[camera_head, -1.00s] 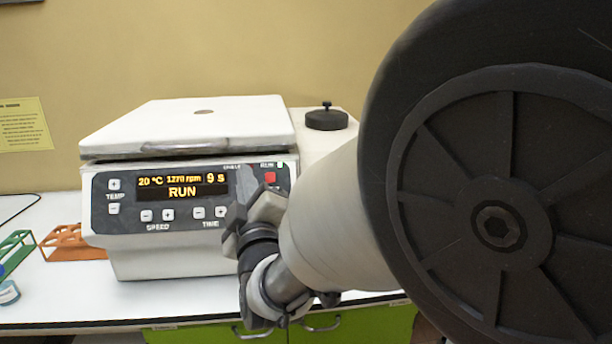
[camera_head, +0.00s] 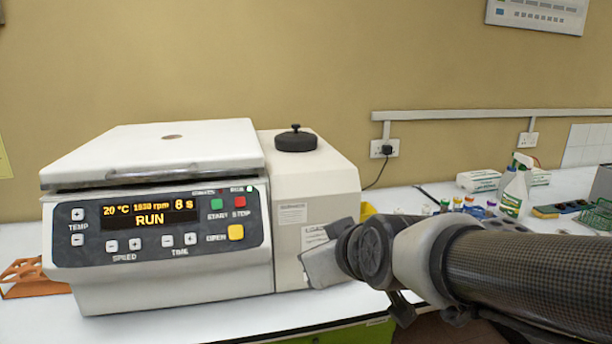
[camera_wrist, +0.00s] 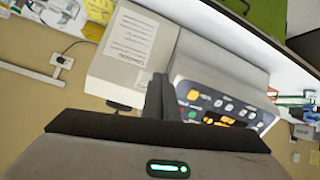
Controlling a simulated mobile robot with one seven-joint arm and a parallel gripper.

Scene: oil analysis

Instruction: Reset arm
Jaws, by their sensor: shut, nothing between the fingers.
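The white centrifuge (camera_head: 165,285) stands on the bench with its lid down. Its display (camera_head: 150,213) reads 20 °C, 1850 rpm, 8 s and RUN. My gripper (camera_head: 322,266) is in front of the centrifuge's right side housing, apart from the button panel. Its fingertips are hard to make out in the head view. In the wrist view my gripper (camera_wrist: 159,95) has its dark fingers together with nothing between them. The button panel (camera_wrist: 225,108) shows beyond the fingers there, tilted.
An orange rack (camera_head: 35,280) stands at the left of the centrifuge. At the right of the bench are a spray bottle (camera_head: 516,188), several coloured-cap bottles, white boxes (camera_head: 478,181) and a green rack (camera_head: 600,215). A wall socket (camera_head: 384,148) has a black plug.

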